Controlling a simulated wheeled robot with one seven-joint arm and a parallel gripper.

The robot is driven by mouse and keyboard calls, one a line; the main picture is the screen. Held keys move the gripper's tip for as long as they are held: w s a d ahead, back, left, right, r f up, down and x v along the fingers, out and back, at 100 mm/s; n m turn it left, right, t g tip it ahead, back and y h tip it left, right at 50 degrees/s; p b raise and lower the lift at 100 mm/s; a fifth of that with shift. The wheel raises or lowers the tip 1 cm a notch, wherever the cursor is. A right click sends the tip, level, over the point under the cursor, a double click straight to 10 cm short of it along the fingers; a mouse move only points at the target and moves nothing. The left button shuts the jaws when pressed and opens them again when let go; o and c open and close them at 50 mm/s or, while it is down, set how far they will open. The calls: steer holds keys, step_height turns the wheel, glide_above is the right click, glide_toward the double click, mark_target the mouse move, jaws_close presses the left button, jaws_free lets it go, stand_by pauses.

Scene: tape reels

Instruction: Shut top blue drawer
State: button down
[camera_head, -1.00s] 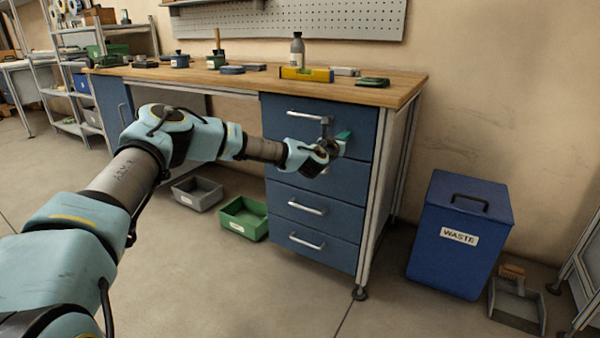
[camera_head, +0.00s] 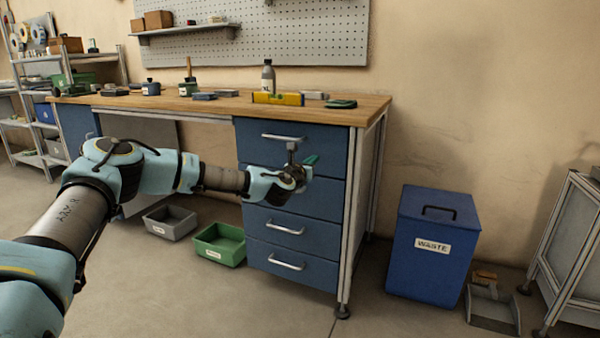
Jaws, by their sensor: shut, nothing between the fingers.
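The blue drawer unit (camera_head: 337,215) stands under the right end of the wooden workbench. Its top drawer (camera_head: 255,152) has a silver bar handle (camera_head: 275,136), and its front looks about flush with the drawers below. My gripper (camera_head: 292,147) is in front of the top drawer's lower middle, just below the right part of the handle. It is shut and empty. I cannot tell whether it touches the drawer front. My wrist hides part of the top drawer and the second drawer's handle.
A bottle (camera_head: 268,77) and a yellow level (camera_head: 278,99) stand on the workbench (camera_head: 370,108). A green bin (camera_head: 219,245) and grey bin (camera_head: 170,222) lie on the floor to the left. A blue waste bin (camera_head: 432,245) stands right, with clear floor in front.

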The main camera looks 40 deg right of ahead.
steer(key=v, duration=0.8)
steer(key=s+a+f+m+g+y, duration=0.25)
steer(key=a+f+m, duration=0.25)
steer(key=a+m, duration=0.3)
steer(key=s+a+f+m+g+y, duration=0.1)
steer(key=a+f+m+g+y, duration=0.3)
steer(key=a+m, duration=0.4)
steer(key=a+r+m+y, duration=0.1)
steer(key=a+m+y, duration=0.6)
steer(key=a, duration=2.1)
steer(key=s+a+r+m+y, duration=0.1)
steer(key=s+a+r, duration=0.25)
steer(key=a, duration=0.35)
steer(key=s+a+r+m+y, duration=0.1)
steer(key=s+a+r, duration=0.1)
steer(key=s+a, duration=0.4)
steer(key=w+p+v, duration=0.2)
steer(key=p+v, duration=0.8)
steer(key=p, duration=0.1)
steer(key=w+r+p+v, duration=0.1)
steer(key=w+p+v, duration=0.1)
steer(key=p+v, duration=0.8)
steer(key=shift+w+a+r+g+p, duration=0.2)
steer(key=shift+w+r+g+p, duration=0.15)
steer(key=shift+r, duration=0.25)
